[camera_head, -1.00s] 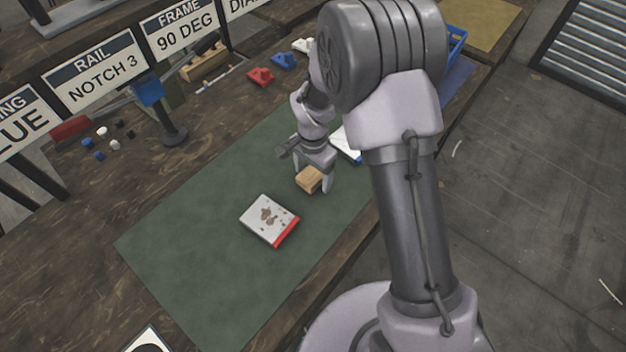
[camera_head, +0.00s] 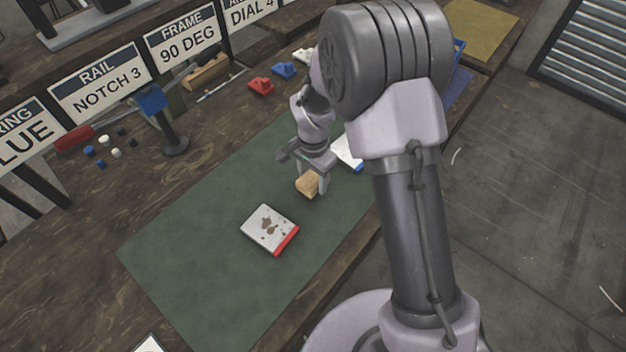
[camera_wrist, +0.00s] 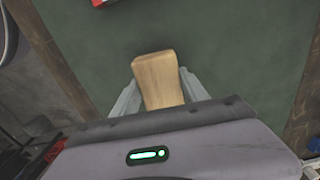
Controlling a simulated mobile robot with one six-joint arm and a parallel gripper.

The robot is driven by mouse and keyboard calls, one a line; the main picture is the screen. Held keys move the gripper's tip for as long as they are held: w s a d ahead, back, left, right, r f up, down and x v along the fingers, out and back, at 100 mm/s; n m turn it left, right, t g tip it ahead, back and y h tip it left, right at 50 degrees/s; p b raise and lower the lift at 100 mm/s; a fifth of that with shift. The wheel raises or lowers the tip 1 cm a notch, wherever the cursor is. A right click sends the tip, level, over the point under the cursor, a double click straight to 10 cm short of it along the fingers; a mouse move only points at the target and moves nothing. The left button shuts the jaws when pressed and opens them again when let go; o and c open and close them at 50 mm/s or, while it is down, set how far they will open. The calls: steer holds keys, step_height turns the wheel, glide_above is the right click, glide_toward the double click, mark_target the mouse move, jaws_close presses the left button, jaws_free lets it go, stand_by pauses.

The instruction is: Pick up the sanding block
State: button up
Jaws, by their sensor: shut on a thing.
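The sanding block (camera_head: 307,183) is a small tan wooden block. It is between the two fingers of my gripper (camera_head: 311,186), over the green mat (camera_head: 190,250). In the wrist view the block (camera_wrist: 158,80) sits between the pale fingers of my gripper (camera_wrist: 157,92), which are shut on its sides. I cannot tell from these views whether its underside touches the mat.
A white plate with brown stains and a red edge (camera_head: 269,229) lies on the mat, nearer than the block. A white and blue piece (camera_head: 347,152) lies behind my gripper. Red (camera_head: 261,86) and blue (camera_head: 284,70) parts and a blue-topped stand (camera_head: 172,135) are beyond the mat.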

steer(key=shift+s+r, duration=0.1)
steer(key=shift+r, duration=0.85)
steer(key=s+d, duration=0.1)
steer(key=s, duration=0.4)
steer(key=s+d+p, duration=0.1)
steer(key=s, duration=0.4)
steer(key=s+d+p, duration=0.1)
steer(key=s, duration=0.4)
steer(key=shift+s+d+r, duration=0.25)
steer(key=shift+r, duration=0.15)
